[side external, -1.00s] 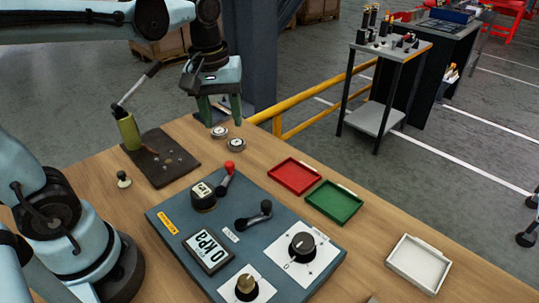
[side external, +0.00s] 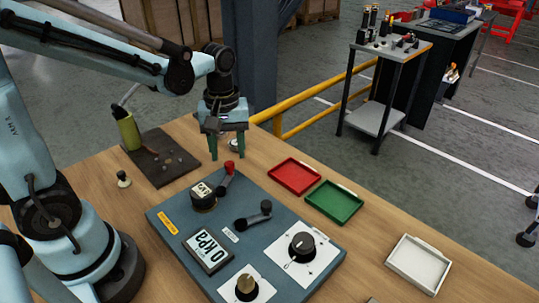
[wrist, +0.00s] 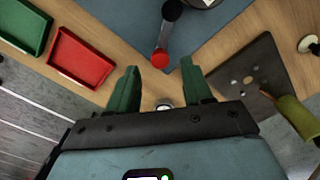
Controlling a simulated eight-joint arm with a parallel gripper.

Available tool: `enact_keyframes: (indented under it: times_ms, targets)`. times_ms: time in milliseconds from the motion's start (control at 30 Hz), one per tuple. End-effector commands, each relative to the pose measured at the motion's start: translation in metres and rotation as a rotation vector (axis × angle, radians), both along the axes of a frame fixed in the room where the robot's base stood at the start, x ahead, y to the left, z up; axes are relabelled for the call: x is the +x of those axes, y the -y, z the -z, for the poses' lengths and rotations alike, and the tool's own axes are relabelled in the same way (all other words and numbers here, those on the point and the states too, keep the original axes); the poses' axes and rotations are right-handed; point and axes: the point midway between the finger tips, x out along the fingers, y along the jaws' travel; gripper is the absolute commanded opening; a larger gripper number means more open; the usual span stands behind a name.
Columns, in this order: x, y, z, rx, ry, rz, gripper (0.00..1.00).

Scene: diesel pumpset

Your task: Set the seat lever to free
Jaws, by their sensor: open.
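The blue-grey panel (side external: 170,225) lies on the wooden table and carries two levers. One lever has a red ball tip (side external: 229,167) and points toward the panel's back edge; its red ball also shows in the wrist view (wrist: 160,59). The other is a black lever (side external: 254,215) near the panel's middle. No readable label shows which is the seat lever or where free lies. My gripper (side external: 227,153) is open and empty, pointing down just behind the red ball. In the wrist view, the red ball appears just beyond the gap between my fingertips (wrist: 160,68).
Red (side external: 295,176), green (side external: 335,202) and white (side external: 418,263) trays lie right. A dark plate (side external: 165,165) with an olive cylinder (side external: 128,132) stands left.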

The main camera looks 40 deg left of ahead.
Motion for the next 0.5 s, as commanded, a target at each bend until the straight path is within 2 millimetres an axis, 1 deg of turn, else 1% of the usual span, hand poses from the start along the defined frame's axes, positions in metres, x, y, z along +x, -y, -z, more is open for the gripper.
enact_keyframes:
  times_ms: [100, 200, 333, 500]
  targets:
    - [0.001, 0.000, 0.013, 0.000, 0.000, 0.000, 0.50]
    - [0.000, 0.000, 0.021, 0.000, 0.000, 0.000, 0.50]
    - [0.000, 0.000, 0.026, 0.000, 0.000, 0.000, 0.50]
    - [0.000, 0.000, 0.028, 0.000, 0.000, 0.000, 0.50]
